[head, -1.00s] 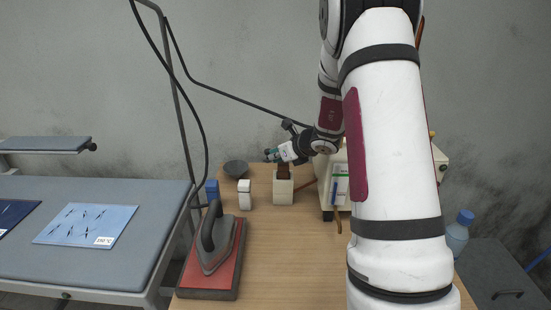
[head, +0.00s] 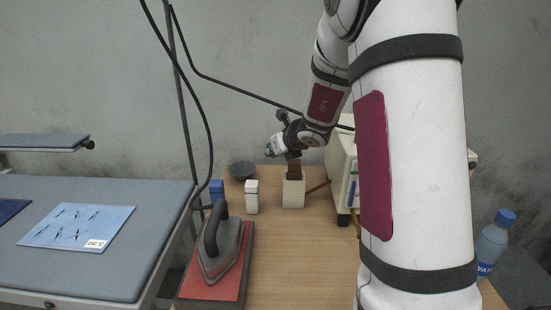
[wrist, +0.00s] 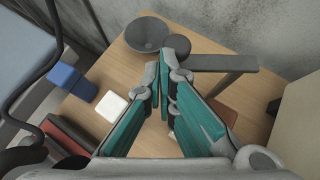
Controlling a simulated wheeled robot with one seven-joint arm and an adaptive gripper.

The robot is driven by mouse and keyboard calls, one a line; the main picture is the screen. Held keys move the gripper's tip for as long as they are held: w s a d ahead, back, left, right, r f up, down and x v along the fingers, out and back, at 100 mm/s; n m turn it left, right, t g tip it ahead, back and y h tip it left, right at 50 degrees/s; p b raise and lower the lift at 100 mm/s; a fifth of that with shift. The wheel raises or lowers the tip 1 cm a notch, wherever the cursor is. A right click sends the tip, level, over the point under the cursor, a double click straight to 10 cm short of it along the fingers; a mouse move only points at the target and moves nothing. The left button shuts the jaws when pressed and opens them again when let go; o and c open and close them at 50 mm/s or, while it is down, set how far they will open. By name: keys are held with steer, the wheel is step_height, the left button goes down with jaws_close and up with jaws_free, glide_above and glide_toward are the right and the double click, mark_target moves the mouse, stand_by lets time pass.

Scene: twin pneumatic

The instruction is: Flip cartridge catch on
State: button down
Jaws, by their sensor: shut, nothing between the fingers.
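My gripper (head: 270,151) is shut and empty, held in the air above the table, up and left of a cream block (head: 293,195) with a brown top (head: 294,172). In the wrist view the teal-padded fingers meet at their tips (wrist: 163,68). A dark grey bar (wrist: 222,63) with a round end lies just beyond the tips; I cannot tell whether they touch. A brown piece (wrist: 227,110) shows right of the fingers. I cannot make out which part is the cartridge catch. My arm hides much of a cream machine (head: 342,165) at the right.
An iron (head: 222,250) rests on a red pad at the front left. A white container (head: 251,197), a blue block (head: 216,188) and a grey bowl (head: 243,170) stand behind it. A bottle (head: 492,245) is at right. The front middle of the wooden table (head: 300,265) is clear.

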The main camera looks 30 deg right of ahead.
steer(key=shift+m+h, duration=0.7)
steer(key=shift+m, duration=0.1)
steer(key=shift+w+a+b, duration=0.2)
steer(key=shift+w+b, duration=1.5)
steer(key=shift+w, duration=1.2)
